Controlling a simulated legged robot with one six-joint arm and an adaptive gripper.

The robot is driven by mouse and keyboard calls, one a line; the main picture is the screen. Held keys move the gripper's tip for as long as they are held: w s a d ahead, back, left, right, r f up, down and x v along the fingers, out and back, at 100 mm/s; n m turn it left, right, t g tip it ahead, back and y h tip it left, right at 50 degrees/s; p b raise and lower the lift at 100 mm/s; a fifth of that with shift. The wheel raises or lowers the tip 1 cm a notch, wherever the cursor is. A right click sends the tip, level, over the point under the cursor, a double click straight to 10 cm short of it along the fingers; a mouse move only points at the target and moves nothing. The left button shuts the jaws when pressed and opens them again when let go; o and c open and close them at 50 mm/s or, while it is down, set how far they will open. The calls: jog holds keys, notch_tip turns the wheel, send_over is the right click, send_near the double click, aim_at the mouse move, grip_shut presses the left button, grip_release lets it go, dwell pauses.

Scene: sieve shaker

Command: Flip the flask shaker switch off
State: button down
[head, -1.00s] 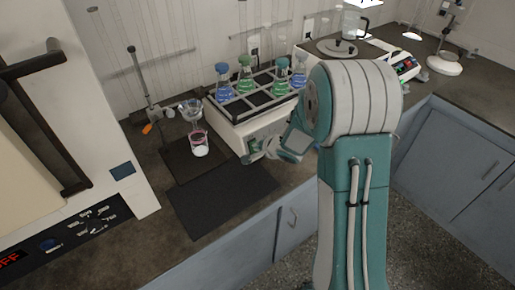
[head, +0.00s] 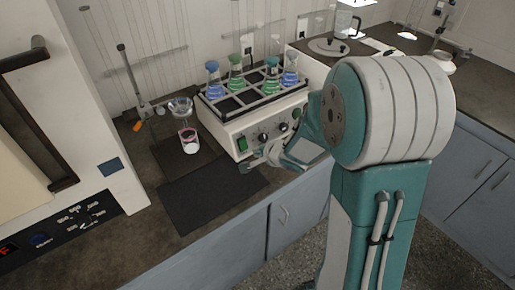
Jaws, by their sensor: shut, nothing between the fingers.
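The flask shaker (head: 226,129) stands on the counter against the wall. Its black rack holds several flasks with blue and green liquid. On its front panel I see a green switch (head: 242,144) at the left and black knobs to its right. I cannot tell which way the switch is set. My gripper (head: 246,167) is shut and empty, in front of the shaker's lower left front, just below the green switch. I cannot tell whether it touches the panel.
A beaker with pinkish liquid (head: 189,141) stands under a funnel stand (head: 143,92) left of the shaker. A dark mat (head: 205,197) lies on the counter in front, clear. A white oven-like machine (head: 75,140) stands at the left. Another device (head: 328,48) is behind right.

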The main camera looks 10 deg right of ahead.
jog(key=s+d+r+n+h, duration=0.4)
jog(key=s+d+r+h, duration=0.3)
jog(key=r, duration=0.5)
jog(key=s+a+r+n+g+y, duration=0.1)
jog(key=s+a+r+n, duration=0.1)
jog(key=s, duration=0.4)
jog(key=s+a+r+n+g+y, duration=0.1)
jog(key=s+n, duration=0.3)
jog(key=s, duration=0.3)
jog(key=s+a+r+n+g+y, duration=0.1)
jog(key=s+a+r+n, duration=0.1)
jog(key=s, duration=0.4)
jog(key=shift+s+a+r+n+g, duration=0.2)
jog(key=shift+a+r+n+g, duration=0.1)
jog(key=shift+n, duration=0.4)
